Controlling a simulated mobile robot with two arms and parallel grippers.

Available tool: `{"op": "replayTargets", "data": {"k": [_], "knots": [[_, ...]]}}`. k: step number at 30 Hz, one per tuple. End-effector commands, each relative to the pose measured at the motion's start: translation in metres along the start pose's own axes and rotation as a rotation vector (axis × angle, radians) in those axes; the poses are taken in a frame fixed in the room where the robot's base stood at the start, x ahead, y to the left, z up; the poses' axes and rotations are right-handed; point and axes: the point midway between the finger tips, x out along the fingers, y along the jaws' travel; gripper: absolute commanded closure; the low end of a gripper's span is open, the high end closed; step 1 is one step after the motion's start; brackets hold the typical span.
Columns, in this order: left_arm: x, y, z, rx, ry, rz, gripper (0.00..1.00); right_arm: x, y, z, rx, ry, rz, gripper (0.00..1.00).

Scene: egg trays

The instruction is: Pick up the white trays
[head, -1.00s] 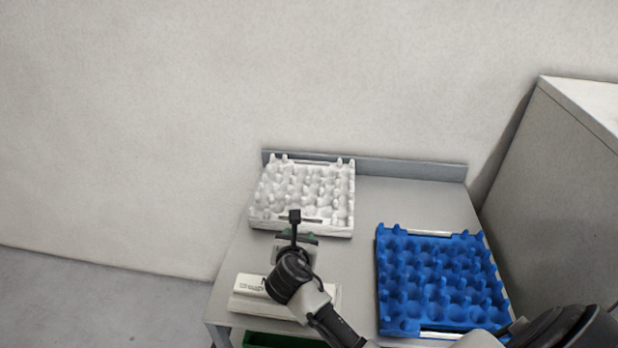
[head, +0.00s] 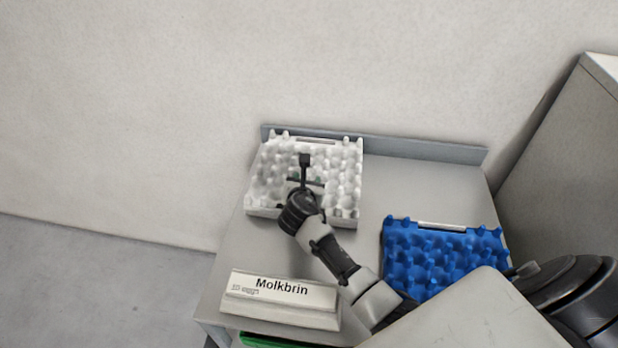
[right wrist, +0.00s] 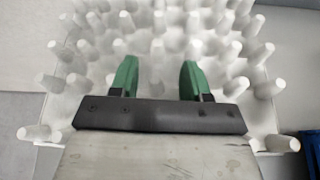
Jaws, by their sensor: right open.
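The white egg trays (head: 262,195) lie at the back left of the grey table, seen as a stack whose layers I cannot count. My right gripper (head: 306,180) is over the middle of the top white tray, partly hidden by its own wrist in the head view. In the right wrist view the open green fingers of the gripper (right wrist: 160,80) point at the white tray (right wrist: 75,75), with its pegs around them. Whether the fingers touch the tray I cannot tell. Nothing is between the fingers. My left gripper is not in view.
Blue egg trays (head: 440,255) stand at the right of the table, partly covered by my own body. A white sign reading "Molkbrin" (head: 282,290) is at the front left edge. Something green (head: 275,341) shows below that edge. A low rim (head: 420,146) runs along the back.

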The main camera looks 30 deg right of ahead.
Motion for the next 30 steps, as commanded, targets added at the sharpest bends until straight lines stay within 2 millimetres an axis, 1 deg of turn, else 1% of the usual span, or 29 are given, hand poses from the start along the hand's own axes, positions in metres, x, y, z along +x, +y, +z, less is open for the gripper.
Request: {"op": "replayTargets", "data": {"k": [1,3,6,9,12,19,28,30], "knots": [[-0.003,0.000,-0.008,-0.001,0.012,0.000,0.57,0.005,0.001,0.000,0.001,0.002,-0.001,0.53],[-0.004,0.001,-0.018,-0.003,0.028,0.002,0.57,0.015,0.002,0.000,-0.001,0.001,-0.001,0.53],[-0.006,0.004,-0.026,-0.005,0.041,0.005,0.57,0.028,0.003,-0.003,-0.001,0.001,-0.001,0.53],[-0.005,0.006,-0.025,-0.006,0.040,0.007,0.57,0.039,0.003,-0.003,0.000,0.000,0.000,0.53],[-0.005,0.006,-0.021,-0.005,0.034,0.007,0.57,0.044,0.003,-0.004,0.000,0.001,0.000,0.53],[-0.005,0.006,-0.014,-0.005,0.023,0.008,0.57,0.045,0.003,-0.004,0.000,0.001,0.001,0.53],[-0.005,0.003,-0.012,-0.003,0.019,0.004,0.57,0.044,0.003,-0.004,0.000,0.001,0.001,0.99],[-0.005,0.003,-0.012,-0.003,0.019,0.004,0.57,0.044,0.003,-0.004,0.000,0.001,0.001,1.00]]}}
